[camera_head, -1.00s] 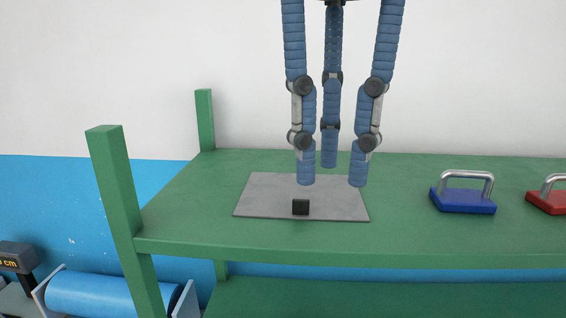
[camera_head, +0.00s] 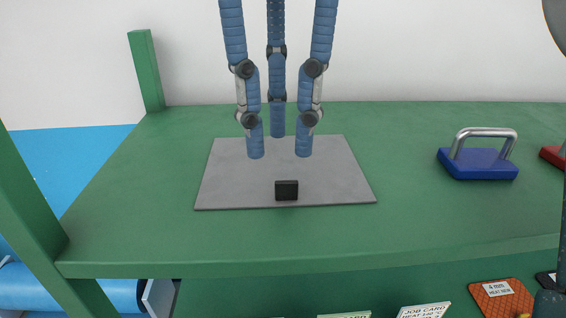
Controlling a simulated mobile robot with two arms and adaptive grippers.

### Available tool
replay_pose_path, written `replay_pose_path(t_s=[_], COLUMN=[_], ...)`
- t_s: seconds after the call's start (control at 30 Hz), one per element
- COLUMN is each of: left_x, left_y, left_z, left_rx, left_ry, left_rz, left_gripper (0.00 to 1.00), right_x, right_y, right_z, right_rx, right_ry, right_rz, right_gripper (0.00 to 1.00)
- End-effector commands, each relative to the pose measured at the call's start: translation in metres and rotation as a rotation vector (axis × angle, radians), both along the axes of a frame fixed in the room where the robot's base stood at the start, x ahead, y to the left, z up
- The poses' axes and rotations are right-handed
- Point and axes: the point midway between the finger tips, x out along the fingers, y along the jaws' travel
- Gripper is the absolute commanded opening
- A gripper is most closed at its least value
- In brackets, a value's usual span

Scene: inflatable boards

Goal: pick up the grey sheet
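The grey sheet (camera_head: 340,180) lies flat on the green bench top (camera_head: 410,215), left of the middle. A small black block (camera_head: 287,190) sits on the sheet near its front edge. My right gripper (camera_head: 279,150) comes straight down from above, with three blue jointed fingers hanging over the back half of the sheet. The fingers are spread apart with nothing between them. I cannot tell whether the fingertips touch the sheet. The black block is in front of the fingers, apart from them. My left gripper does not show.
A blue block with a metal handle (camera_head: 478,163) stands to the right on the bench, and a red one (camera_head: 552,156) is cut off beyond it. Green posts (camera_head: 148,72) rise at the left. A lower shelf holds cards and an orange pad (camera_head: 502,300). Bench space between sheet and blue block is clear.

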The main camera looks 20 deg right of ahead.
Motion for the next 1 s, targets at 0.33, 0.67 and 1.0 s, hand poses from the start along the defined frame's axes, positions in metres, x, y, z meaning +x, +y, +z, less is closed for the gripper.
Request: replay_pose_path(t_s=[0.33,0.67,1.0], left_x=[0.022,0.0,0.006], left_y=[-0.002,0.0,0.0], left_z=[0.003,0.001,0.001], left_rx=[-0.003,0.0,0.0], left_ry=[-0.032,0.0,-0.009], left_rz=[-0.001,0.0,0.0], left_gripper=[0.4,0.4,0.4], right_x=[-0.005,-0.006,-0.006], right_y=[0.003,0.004,0.004], right_z=[-0.028,-0.055,-0.055], right_rx=[0.001,0.002,0.002], right_ry=[0.003,-0.001,-0.002], right_rz=[0.004,-0.001,-0.001], right_gripper=[0.27,0.27,0.0])
